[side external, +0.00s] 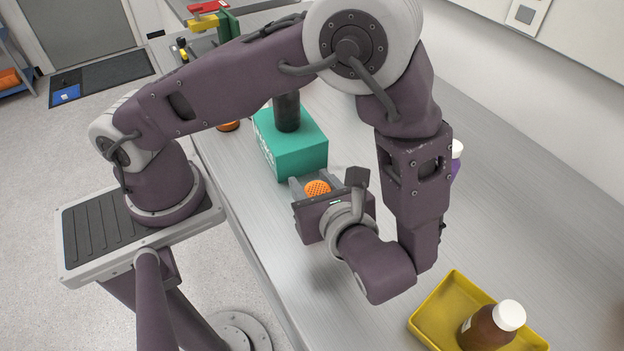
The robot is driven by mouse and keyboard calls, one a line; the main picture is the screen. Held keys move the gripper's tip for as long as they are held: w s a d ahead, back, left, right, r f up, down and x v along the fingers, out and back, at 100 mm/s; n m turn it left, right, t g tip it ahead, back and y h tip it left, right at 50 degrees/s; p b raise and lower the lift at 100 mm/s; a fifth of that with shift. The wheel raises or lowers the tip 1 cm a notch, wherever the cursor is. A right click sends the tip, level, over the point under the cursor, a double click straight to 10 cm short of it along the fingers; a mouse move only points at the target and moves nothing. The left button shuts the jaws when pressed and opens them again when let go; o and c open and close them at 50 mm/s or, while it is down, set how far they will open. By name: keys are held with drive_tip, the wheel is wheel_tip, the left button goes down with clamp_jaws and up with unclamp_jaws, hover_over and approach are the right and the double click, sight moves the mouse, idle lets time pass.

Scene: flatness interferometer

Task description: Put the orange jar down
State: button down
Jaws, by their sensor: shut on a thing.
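The orange jar (318,188) shows only as a textured orange patch between the grey fingers of my gripper (313,181). My gripper is shut on it. The gripper body hides the jar's near side and lower part. I cannot tell whether the jar touches the bench or hangs above it. The jar and fingers are just in front of the teal box.
The teal box (291,153) bears a dark cylinder (287,112). Another orange item (228,126) is left of it. A yellow tray (428,315) at lower right holds a brown bottle (487,328). A purple, white-capped bottle (456,160) is partly behind my arm. The bench (540,215) is clear at right.

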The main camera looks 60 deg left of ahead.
drive_tip(key=shift+f, duration=0.35)
drive_tip(key=c, duration=0.7)
unclamp_jaws()
drive_tip(key=v, duration=0.7)
drive_tip(key=shift+a+r, duration=0.15)
drive_tip(key=shift+r, duration=0.15)
drive_tip(key=a+r+n+g+h, duration=0.1)
drive_tip(key=a+r+n+h, duration=0.1)
drive_tip(key=r, duration=0.1)
drive_tip(key=a+r+n+g, duration=0.1)
drive_tip(key=n, duration=0.1)
drive_tip(key=shift+w+r+g+h, duration=0.1)
drive_tip(key=shift+r+g+h, duration=0.2)
drive_tip(key=shift+r+h, duration=0.1)
drive_tip(key=s+a+r+n+t+h, duration=0.2)
drive_tip(key=r+n+h, duration=0.1)
drive_tip(key=r+n, duration=0.1)
drive_tip(key=s+a+r+n+t+h, duration=0.1)
drive_tip(key=s+a+r+n+h, duration=0.1)
drive_tip(key=n, duration=0.4)
drive_tip(key=s+a+r+n+t+h, duration=0.2)
drive_tip(key=a+r+n+h, duration=0.1)
drive_tip(key=r+n+h, duration=0.2)
drive_tip(key=shift+s+a+r+n+t, duration=0.2)
drive_tip(key=shift+s+r+n+t, duration=0.15)
drive_tip(key=shift+n, duration=0.25)
